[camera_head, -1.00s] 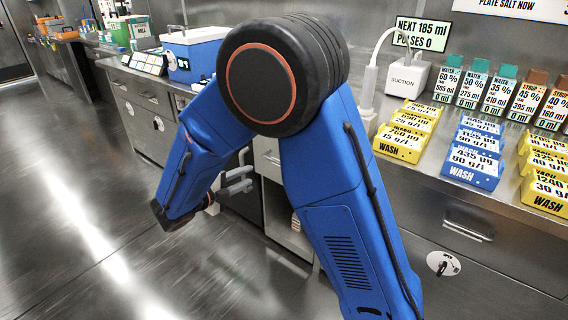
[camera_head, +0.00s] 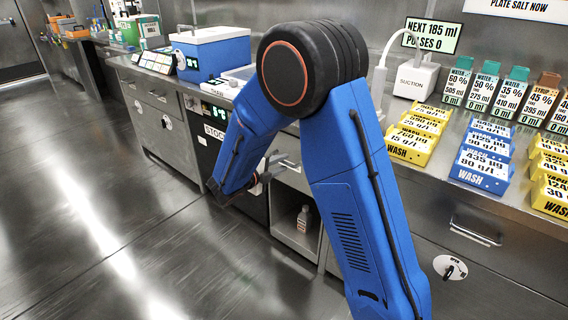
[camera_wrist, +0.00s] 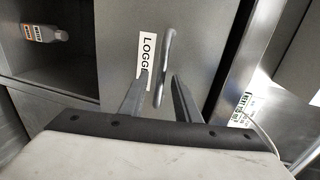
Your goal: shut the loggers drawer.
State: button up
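The loggers drawer front (camera_wrist: 115,35) is a grey panel in the wrist view, with a white label (camera_wrist: 146,55) reading "LOGGE", its end hidden. Its bent metal bar handle (camera_wrist: 166,50) stands between the two fingers of my gripper (camera_wrist: 160,82). The fingers are apart, with a gap visible beside the handle, so my gripper is open around it. In the head view my gripper (camera_head: 274,168) is at the cabinet front below the counter, partly behind my blue arm. How far the drawer stands out is not clear.
An open shelf with a bottle (camera_head: 304,218) lies below the drawer; the bottle (camera_wrist: 40,33) also shows in the wrist view. The counter holds yellow and blue wash blocks (camera_head: 482,165) and a suction unit (camera_head: 414,78). The floor (camera_head: 120,230) at left is clear.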

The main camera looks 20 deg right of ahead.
aim_at(291, 157)
jog(key=shift+x, duration=0.95)
grip_shut()
jog(key=shift+d, duration=0.15)
jog(key=shift+r+x, duration=0.2)
jog(key=shift+x, duration=0.75)
jog(key=shift+r+x, duration=0.2)
jog(key=shift+x, duration=0.75)
jog(key=shift+w, duration=0.1)
grip_release()
jog(key=shift+d, duration=0.1)
